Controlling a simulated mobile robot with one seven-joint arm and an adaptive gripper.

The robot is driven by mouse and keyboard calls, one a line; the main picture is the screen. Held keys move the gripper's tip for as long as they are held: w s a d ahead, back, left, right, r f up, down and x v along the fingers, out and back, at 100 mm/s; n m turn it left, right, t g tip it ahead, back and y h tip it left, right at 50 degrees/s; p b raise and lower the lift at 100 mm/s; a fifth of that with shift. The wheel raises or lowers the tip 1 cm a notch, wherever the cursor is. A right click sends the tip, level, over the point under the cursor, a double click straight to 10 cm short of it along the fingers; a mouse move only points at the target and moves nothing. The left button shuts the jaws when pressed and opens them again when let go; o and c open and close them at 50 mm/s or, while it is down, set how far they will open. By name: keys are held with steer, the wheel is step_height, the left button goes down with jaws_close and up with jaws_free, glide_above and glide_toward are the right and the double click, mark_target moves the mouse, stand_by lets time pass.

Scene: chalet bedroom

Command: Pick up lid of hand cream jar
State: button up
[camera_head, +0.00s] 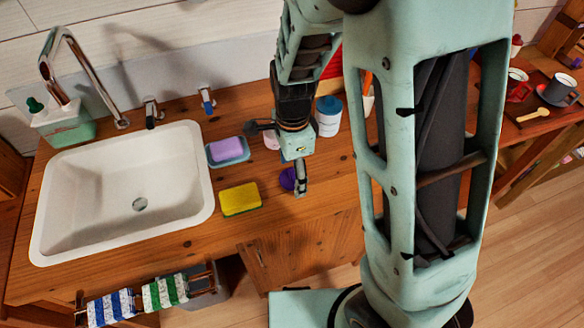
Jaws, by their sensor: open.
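A round purple object (288,179), which looks like the jar lid, lies on the wooden counter right of the yellow-green sponge. My gripper (299,184) points down beside and partly over it. The gripper is open; one finger shows at the purple object's right edge, and I cannot tell whether it touches. A small pink object (271,141), perhaps the hand cream jar, is partly hidden behind my wrist. A white jar with a blue lid (328,116) stands behind my gripper to the right.
A white sink (128,190) with a tap fills the left counter. A purple-topped sponge on a blue dish (228,151) and a yellow-green sponge (240,199) lie between sink and gripper. A green soap bottle (64,124) stands behind the sink. The counter's front edge is close.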

steer(key=shift+c, duration=0.6)
steer(key=c, duration=0.8)
